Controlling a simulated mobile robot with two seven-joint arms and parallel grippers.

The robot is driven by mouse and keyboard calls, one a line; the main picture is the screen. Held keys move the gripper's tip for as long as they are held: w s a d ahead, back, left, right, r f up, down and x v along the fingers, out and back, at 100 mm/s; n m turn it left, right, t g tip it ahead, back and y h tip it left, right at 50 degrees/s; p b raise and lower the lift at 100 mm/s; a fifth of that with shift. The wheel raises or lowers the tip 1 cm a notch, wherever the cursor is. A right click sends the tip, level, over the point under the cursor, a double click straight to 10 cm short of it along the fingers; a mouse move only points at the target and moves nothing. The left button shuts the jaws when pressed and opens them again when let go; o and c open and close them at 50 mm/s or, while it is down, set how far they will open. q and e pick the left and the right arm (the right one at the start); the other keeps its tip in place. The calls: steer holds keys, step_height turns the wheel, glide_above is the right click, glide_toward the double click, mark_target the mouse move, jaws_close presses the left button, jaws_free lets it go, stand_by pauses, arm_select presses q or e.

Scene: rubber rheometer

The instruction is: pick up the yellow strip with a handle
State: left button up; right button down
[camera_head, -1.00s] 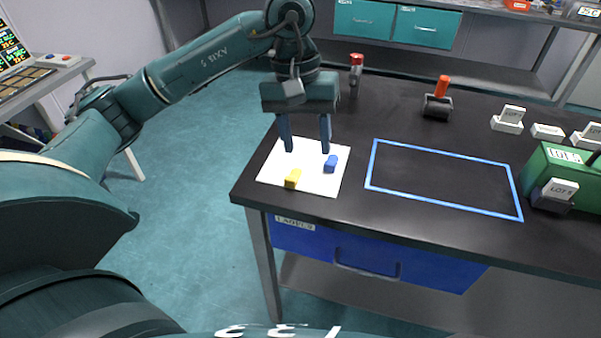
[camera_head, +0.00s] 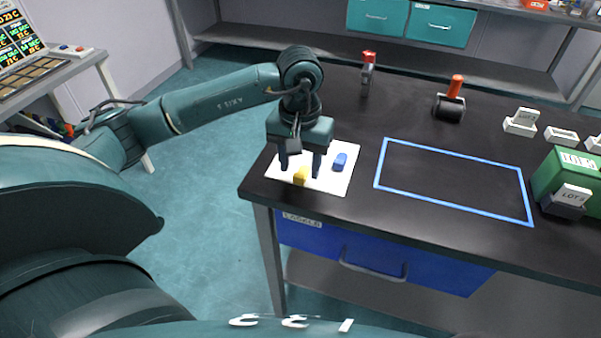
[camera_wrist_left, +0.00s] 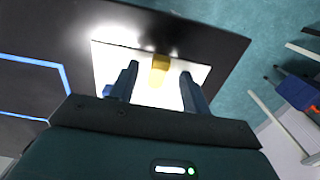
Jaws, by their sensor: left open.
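The yellow strip (camera_head: 300,175) is a small yellow block on a white sheet (camera_head: 340,185) at the table's near left corner. In the left wrist view the yellow strip (camera_wrist_left: 160,68) lies between the fingers, toward the far side of the sheet (camera_wrist_left: 100,55). My left gripper (camera_head: 300,172) is open and empty, pointing down over the sheet with its fingertips close to the yellow strip. In the left wrist view my left gripper (camera_wrist_left: 158,78) shows a wide gap. I cannot tell whether the fingers touch the strip. My right gripper is not in view.
A blue block (camera_head: 339,161) sits on the sheet just right of the gripper. A blue-outlined rectangle (camera_head: 455,205) of bare table lies to the right. A roller with an orange handle (camera_head: 450,105), white label blocks (camera_head: 520,122) and a green box (camera_head: 570,175) stand farther off.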

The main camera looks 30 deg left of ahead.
arm_select(q)
steer(key=shift+f, duration=0.85)
steer(key=shift+c, duration=0.2)
jaws_close()
